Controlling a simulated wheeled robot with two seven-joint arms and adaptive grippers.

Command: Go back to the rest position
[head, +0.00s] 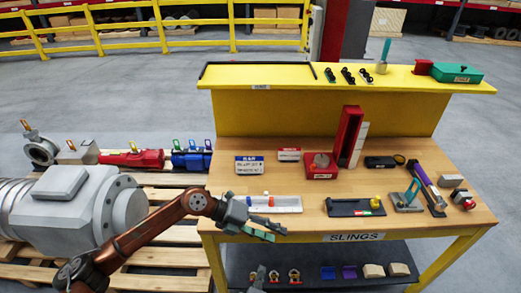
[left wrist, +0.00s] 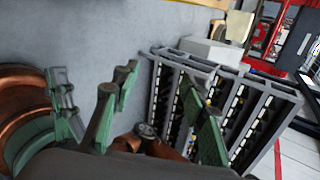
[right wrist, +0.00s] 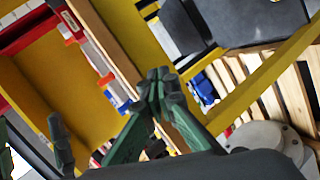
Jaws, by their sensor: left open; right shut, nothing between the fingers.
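My left gripper (head: 271,232) is in front of the workbench's near left edge in the head view, its copper arm reaching in from the lower left. Its fingers are apart and empty; they also show in the left wrist view (left wrist: 158,112), with a grey rack beyond them. My right gripper (right wrist: 157,82) is shut with nothing in it in the right wrist view, the workbench and pallet behind it. In the head view only a small grey part, seemingly of it, shows at the bottom edge, so most of that arm is hidden.
The wooden workbench (head: 225,205) carries a red bin (head: 348,135), a white tray (head: 285,204), a dark tray (head: 345,208) and small tools. A large grey actuator (head: 70,205) lies on pallets at left. A lower shelf holds slings and blocks. Open floor lies behind.

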